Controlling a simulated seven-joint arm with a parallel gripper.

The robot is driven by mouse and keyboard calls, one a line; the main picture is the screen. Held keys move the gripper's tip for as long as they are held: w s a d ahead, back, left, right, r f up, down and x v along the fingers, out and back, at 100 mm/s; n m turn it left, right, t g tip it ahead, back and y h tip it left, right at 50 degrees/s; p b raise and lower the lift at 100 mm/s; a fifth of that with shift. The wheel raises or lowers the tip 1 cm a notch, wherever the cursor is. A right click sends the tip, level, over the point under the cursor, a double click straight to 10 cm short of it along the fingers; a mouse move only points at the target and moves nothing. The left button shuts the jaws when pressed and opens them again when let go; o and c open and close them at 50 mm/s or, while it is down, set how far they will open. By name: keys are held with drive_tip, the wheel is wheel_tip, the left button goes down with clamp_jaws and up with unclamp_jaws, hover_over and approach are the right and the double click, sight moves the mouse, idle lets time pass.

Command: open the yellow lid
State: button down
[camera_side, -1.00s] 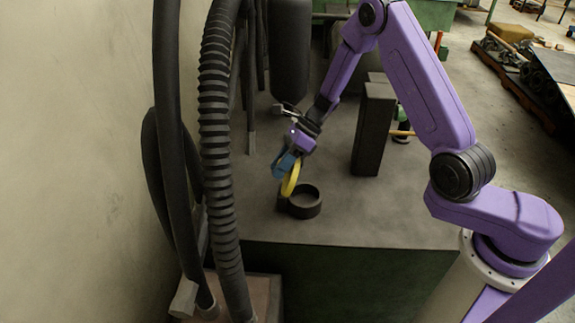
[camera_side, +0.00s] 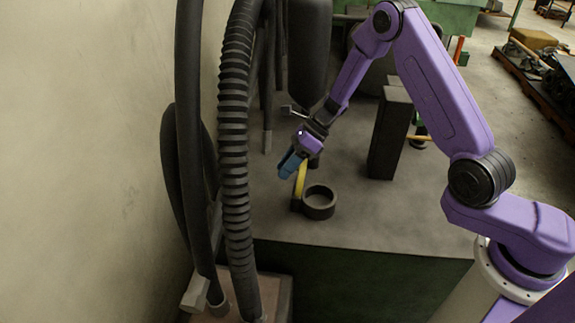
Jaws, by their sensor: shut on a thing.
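The yellow lid (camera_side: 300,181) stands steeply tilted, seen nearly edge-on as a narrow strip. Its lower end is at the left rim of a small dark round container (camera_side: 319,203), whose open top shows. My gripper (camera_side: 291,166), with blue fingers, is at the upper left side of the lid and shut on it. The fingers hide part of the lid, and the exact contact between fingertips and lid is too small to see.
A tall dark box (camera_side: 389,137) stands to the right of my gripper. Thick black hoses (camera_side: 234,130) hang on the left by the wall. A dark cylinder (camera_side: 309,50) hangs behind my wrist. The grey tabletop (camera_side: 375,215) is clear right of the container.

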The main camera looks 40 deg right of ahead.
drive_tip(key=c, duration=0.8)
unclamp_jaws()
drive_tip(key=shift+f, duration=0.2)
drive_tip(key=shift+d+r, duration=0.1)
drive_tip(key=shift+r, duration=0.1)
drive_tip(key=v, duration=1.7)
drive_tip(key=shift+s+d, duration=0.1)
